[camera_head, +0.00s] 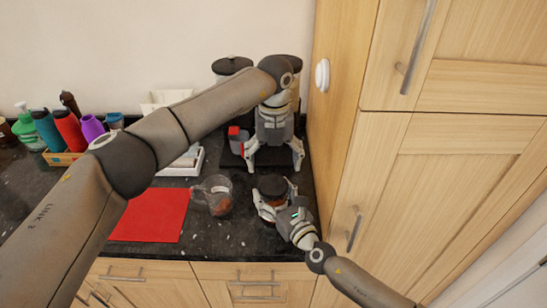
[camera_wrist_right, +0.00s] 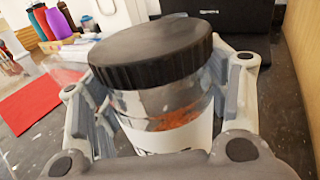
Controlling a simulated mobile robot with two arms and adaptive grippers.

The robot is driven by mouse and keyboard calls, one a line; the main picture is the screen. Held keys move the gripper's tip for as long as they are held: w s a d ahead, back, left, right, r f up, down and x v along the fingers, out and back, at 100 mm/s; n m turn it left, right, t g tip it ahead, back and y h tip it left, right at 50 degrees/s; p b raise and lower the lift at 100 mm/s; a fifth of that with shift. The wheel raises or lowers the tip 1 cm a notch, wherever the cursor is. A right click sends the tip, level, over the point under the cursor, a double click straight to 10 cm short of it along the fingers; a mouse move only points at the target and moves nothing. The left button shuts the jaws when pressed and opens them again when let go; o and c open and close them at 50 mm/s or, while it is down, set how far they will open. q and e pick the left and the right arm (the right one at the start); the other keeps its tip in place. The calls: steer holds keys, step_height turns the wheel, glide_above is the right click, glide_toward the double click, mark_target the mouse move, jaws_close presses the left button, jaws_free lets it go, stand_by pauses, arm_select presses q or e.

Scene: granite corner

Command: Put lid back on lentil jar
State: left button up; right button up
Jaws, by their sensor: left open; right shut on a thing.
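The lentil jar (camera_wrist_right: 170,125) is clear glass with a white label and some orange-red contents. Its black ribbed lid (camera_wrist_right: 155,50) sits over the mouth in the wrist view, with no clear gap visible. In the head view the lid (camera_head: 272,185) shows from above near the counter's front right. My right gripper (camera_head: 273,203) is shut on the jar, one finger on each side of the glass below the lid. My left gripper (camera_head: 273,160) is open and empty, pointing down behind the jar, apart from the lid.
A clear jug (camera_head: 213,193) with orange contents stands left of the jar, beside a red mat (camera_head: 150,217). A red-topped container (camera_head: 235,133) and dark-lidded canisters (camera_head: 232,65) stand behind. Bottles (camera_head: 68,128) are at left. A wooden cabinet wall (camera_head: 335,110) closes the right side.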

mark_target(273, 184)
arm_select(q)
steer(key=n, duration=0.6)
steer(key=shift+r, duration=0.15)
steer(key=n, duration=0.7)
steer(key=shift+r, duration=0.15)
steer(key=shift+f, duration=4)
